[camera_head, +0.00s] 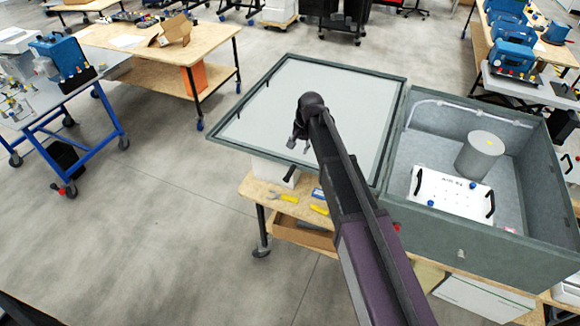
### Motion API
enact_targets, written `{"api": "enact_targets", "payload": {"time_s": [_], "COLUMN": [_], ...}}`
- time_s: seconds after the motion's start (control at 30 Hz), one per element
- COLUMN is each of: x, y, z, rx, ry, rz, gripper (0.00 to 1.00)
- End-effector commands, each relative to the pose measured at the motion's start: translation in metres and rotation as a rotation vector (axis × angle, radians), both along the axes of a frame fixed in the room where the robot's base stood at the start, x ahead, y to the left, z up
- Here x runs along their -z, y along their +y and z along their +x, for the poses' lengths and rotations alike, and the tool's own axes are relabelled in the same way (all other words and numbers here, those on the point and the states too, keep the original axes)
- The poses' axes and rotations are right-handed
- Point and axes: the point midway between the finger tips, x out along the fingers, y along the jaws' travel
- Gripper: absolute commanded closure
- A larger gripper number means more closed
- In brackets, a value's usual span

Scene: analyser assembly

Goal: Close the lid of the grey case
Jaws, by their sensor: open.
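The grey case (470,241) stands open on the right, on a wooden workbench. Its lid (262,112), a pale panel with a dark grey rim, is swung out flat to the left of the case. My arm reaches up from the bottom across the picture. My gripper (299,138) appears over the lid's middle and is small in view; its jaws are open, with nothing seen between them. I cannot tell its height above the lid. My arm hides part of the lid's lower right.
Inside the case are a grey cylinder (479,155), a white panel with black handles (450,194) and a pale pipe (460,108). Tools with yellow handles (289,198) lie on the wooden workbench (257,190) below the lid.

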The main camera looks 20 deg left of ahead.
Motion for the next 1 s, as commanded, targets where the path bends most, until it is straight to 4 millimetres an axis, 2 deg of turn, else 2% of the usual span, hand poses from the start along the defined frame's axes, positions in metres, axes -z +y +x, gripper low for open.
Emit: {"api": "enact_targets", "payload": {"time_s": [0.53,1.0], "x": [0.004,0.035], "y": [0.0,0.005], "z": [0.001,0.001], "rx": [0.001,0.001], "ry": [0.0,0.0], "rz": [0.0,0.0], "gripper": [0.36,0.36]}}
